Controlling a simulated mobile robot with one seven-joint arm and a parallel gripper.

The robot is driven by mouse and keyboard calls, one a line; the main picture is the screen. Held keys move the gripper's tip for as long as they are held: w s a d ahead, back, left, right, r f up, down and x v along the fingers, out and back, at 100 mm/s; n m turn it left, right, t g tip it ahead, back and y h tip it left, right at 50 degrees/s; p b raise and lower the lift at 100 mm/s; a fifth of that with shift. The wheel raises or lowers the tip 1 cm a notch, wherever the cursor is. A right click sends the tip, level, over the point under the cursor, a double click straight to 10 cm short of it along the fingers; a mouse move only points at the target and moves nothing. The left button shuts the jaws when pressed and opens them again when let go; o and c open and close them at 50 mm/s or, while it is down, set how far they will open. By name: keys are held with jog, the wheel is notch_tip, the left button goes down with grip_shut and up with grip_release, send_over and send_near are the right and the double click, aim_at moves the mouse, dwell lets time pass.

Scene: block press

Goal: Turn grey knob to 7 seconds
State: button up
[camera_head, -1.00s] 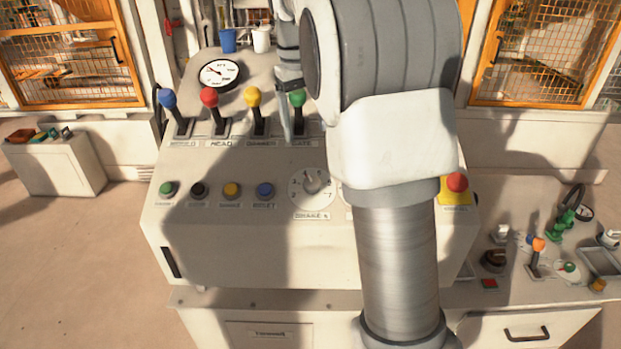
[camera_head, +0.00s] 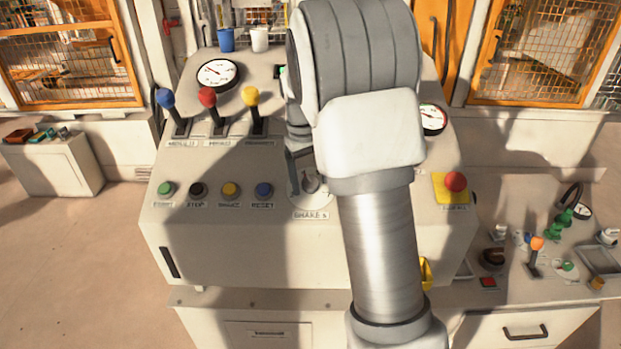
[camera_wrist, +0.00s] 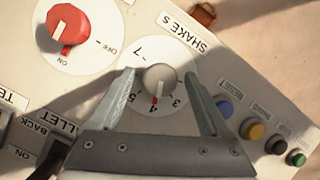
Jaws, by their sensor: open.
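The grey knob (camera_wrist: 160,79) sits on a round white dial labelled SHAKE S, with numbers such as 3, 4, 5 and 7 around it. Its red mark points at about 4. My gripper (camera_wrist: 159,75) is open, with one finger on each side of the knob in the wrist view. In the head view the grey knob (camera_head: 311,184) shows beside my arm, which hides the right part of the dial.
A red knob (camera_wrist: 70,26) marked ON and OFF is close by. Blue (camera_head: 264,190), yellow (camera_head: 231,190), black (camera_head: 198,190) and green (camera_head: 166,189) buttons line up left of the dial. Levers stand behind, and a red emergency button (camera_head: 456,181) is at right.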

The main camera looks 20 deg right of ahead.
grip_shut()
dwell(0.3)
